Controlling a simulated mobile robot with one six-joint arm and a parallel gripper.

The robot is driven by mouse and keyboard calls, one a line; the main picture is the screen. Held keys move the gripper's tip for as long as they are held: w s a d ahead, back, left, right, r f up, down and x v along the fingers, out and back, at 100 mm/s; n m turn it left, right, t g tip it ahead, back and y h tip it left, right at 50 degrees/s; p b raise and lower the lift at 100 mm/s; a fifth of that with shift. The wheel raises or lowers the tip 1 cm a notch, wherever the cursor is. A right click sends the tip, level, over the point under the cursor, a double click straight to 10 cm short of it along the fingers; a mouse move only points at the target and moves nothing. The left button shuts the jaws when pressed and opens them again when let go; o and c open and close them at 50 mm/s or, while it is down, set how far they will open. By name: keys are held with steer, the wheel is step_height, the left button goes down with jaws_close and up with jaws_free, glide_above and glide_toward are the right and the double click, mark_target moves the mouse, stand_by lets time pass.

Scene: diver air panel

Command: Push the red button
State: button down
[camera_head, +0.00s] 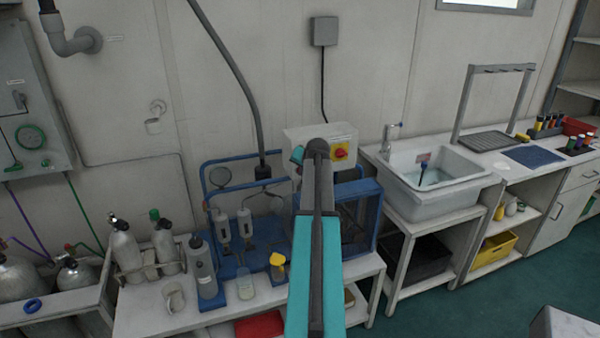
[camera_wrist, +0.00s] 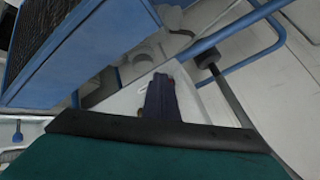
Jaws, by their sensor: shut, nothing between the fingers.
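My gripper's fingers are mostly hidden behind the arm in that view. In the wrist view my gripper (camera_wrist: 160,78) is shut and empty, its dark fingers in front of a pale surface. Small reddish spots show at the finger edges; I cannot tell if they are the button. Contact cannot be judged.
A blue-framed machine (camera_head: 362,215) stands on the bench below the box, and its blue frame is close in the wrist view (camera_wrist: 80,45). A dark hose (camera_head: 240,85) hangs left of the box. A white sink (camera_head: 435,185) is at the right.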

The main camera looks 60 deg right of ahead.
steer(key=shift+s, duration=0.1)
steer(key=shift+s+a, duration=0.5)
steer(key=shift+s, duration=0.15)
stand_by(0.4)
steer(key=shift+s+a, duration=0.75)
steer(key=shift+s, duration=0.25)
steer(key=shift+s+a, duration=0.75)
steer(key=shift+s, duration=0.2)
